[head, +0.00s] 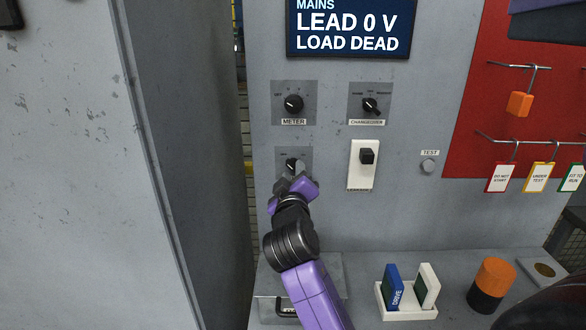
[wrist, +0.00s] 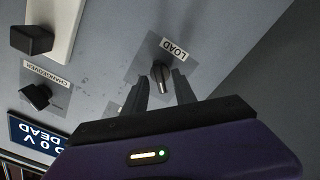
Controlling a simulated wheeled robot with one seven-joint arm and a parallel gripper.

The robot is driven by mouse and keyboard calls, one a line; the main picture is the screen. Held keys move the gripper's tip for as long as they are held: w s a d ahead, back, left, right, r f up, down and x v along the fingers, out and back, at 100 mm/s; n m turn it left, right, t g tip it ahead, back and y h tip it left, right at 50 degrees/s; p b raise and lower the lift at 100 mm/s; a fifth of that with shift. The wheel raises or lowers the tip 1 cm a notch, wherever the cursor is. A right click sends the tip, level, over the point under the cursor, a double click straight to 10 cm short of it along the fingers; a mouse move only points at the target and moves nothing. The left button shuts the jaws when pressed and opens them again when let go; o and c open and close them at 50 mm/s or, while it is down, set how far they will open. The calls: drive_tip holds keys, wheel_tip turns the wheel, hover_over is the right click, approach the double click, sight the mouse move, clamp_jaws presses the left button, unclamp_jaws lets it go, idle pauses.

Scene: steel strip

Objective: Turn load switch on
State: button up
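In the wrist view the two fingers of my gripper (wrist: 161,84) stand on either side of the knob, with narrow gaps visible. The gripper looks open around it. The display (head: 348,28) reads MAINS, LEAD 0 V, LOAD DEAD.
The METER knob (head: 293,104) is above, and the CHANGEOVER knob (head: 371,105) is up and to the right. A white-plated black switch (head: 367,156) and a TEST button (head: 428,165) lie to the right. Below is a ledge with a white card holder (head: 407,313) and an orange-black cylinder (head: 492,285).

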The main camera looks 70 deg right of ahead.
drive_tip(key=shift+x, duration=0.8)
clamp_jaws()
